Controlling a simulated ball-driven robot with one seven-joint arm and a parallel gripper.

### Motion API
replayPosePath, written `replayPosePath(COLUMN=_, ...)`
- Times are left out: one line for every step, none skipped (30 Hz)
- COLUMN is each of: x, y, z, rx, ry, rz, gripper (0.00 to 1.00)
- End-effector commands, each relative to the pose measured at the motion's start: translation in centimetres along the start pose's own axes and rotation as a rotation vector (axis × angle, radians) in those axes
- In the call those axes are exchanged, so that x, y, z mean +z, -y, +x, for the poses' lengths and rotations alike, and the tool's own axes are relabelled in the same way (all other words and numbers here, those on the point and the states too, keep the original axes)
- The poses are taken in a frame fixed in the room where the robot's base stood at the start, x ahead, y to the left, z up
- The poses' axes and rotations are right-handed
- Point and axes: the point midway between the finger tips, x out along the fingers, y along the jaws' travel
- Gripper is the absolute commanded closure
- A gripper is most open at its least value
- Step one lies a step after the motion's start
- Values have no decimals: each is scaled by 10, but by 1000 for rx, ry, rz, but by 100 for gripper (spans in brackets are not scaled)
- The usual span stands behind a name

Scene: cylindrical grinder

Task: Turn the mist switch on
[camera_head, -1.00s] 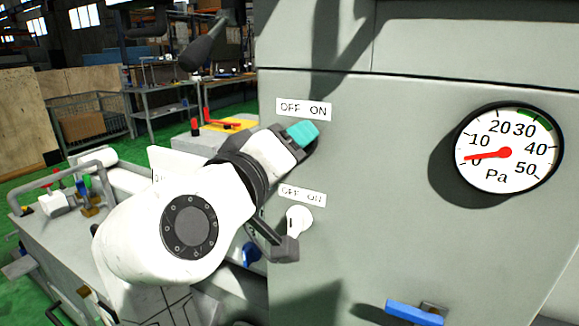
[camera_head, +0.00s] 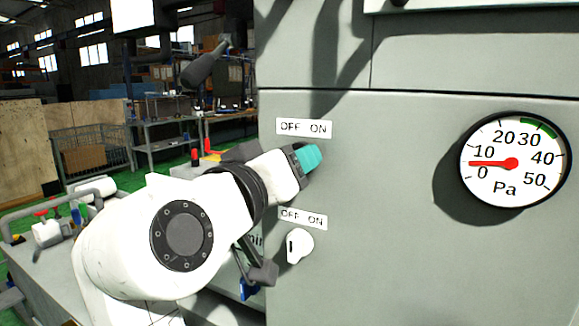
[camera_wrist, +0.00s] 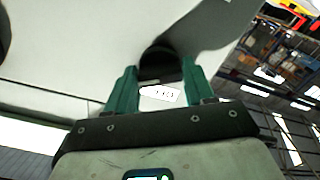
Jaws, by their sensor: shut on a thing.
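My gripper (camera_head: 312,157) has teal fingers and reaches the grey cabinet front just below the upper OFF ON label (camera_head: 304,128). In the wrist view my gripper (camera_wrist: 159,66) is shut on a dark knob (camera_wrist: 160,60), one finger on each side. In the head view the fingers hide this knob, so its setting cannot be told. A lower white knob (camera_head: 301,246) sits under a second OFF ON label (camera_head: 302,218), apart from my gripper. No readable name shows which knob is the mist switch.
A round Pa gauge (camera_head: 514,160) is on the cabinet (camera_head: 380,230) to the right, its red needle between 0 and 10. A wire cage (camera_head: 90,150) and workbenches (camera_head: 165,133) stand at the back left.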

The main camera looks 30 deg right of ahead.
Motion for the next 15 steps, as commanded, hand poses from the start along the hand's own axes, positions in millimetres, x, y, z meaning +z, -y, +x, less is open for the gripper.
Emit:
replayPosePath(x=2, y=1, z=0, rx=-3, ry=4, rz=-1, gripper=77)
replayPosePath(x=2, y=1, z=0, rx=-3, ry=4, rz=-1, gripper=77)
replayPosePath(x=2, y=1, z=0, rx=-3, ry=4, rz=-2, gripper=77)
replayPosePath(x=2, y=1, z=0, rx=-3, ry=4, rz=-2, gripper=45)
replayPosePath(x=1, y=1, z=0, rx=-3, ry=3, rz=-2, gripper=42)
replayPosePath(x=1, y=1, z=0, rx=-2, ry=3, rz=-2, gripper=38)
replayPosePath(x=1, y=1, z=0, rx=-2, ry=3, rz=-2, gripper=36)
replayPosePath(x=1, y=1, z=0, rx=-2, ry=2, rz=-2, gripper=33)
replayPosePath(x=1, y=1, z=0, rx=-2, ry=2, rz=-2, gripper=29)
replayPosePath(x=1, y=1, z=0, rx=-2, ry=2, rz=-2, gripper=26)
replayPosePath(x=1, y=1, z=0, rx=-1, ry=1, rz=-1, gripper=23)
replayPosePath(x=1, y=1, z=0, rx=-1, ry=1, rz=-1, gripper=23)
replayPosePath(x=0, y=0, z=0, rx=-1, ry=1, rz=-1, gripper=23)
replayPosePath(x=0, y=0, z=0, rx=-1, ry=1, rz=-1, gripper=23)
replayPosePath(x=0, y=0, z=0, rx=-1, ry=0, rz=-1, gripper=23)
